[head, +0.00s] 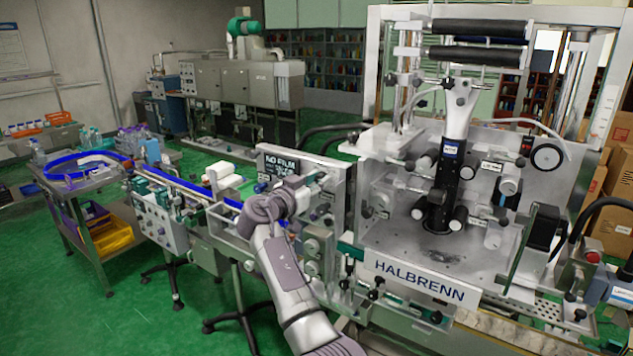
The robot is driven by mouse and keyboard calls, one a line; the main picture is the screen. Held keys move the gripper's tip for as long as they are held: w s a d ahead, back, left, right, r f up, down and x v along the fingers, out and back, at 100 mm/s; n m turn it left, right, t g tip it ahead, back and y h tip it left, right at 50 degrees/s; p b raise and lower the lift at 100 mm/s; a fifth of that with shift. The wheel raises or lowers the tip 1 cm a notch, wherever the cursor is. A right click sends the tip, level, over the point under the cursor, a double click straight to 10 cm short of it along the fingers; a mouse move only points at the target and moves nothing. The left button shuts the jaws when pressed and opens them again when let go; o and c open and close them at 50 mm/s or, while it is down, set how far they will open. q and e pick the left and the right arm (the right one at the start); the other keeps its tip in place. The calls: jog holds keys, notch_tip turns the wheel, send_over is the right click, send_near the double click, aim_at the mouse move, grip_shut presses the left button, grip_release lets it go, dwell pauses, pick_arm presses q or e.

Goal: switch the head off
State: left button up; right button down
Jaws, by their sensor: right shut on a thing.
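The sleeve applicator, labelled HALBRENN (420,283), stands at the right, with its dark head column (444,190) upright in the middle behind clear panels. The control panel (336,222) is on its left side, with a dark screen (280,163) whose text begins "NO FILM". My right gripper (314,186) is at this panel, just right of and below the screen. It is shut on a small control there, which the fingers and wrist mostly hide. The control's position cannot be read. My left gripper is not in view.
Knobs (311,246) line the panel below my right wrist. A conveyor with a blue rail (190,186) runs off to the left, towards a steel cart (72,178). Cardboard boxes (612,170) are stacked at far right.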

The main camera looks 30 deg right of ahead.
jog(key=n+b, duration=0.2)
jog(key=b, duration=0.1)
jog(key=shift+f+n, duration=0.1)
jog(key=shift+n, duration=0.3)
jog(key=shift+n+b, duration=0.55)
jog(key=shift+n, duration=0.35)
jog(key=n, duration=0.2)
jog(key=shift+n+b, duration=0.4)
jog(key=shift+r+n, duration=0.2)
jog(key=shift+n, duration=0.7)
jog(key=n, duration=0.2)
jog(key=shift+w+n, duration=0.1)
jog(key=shift+n, duration=0.3)
jog(key=n+p, duration=0.1)
jog(key=n, duration=0.1)
jog(key=shift+n, duration=0.3)
jog(key=shift+n+p, duration=0.65)
jog(key=shift+n, duration=0.95)
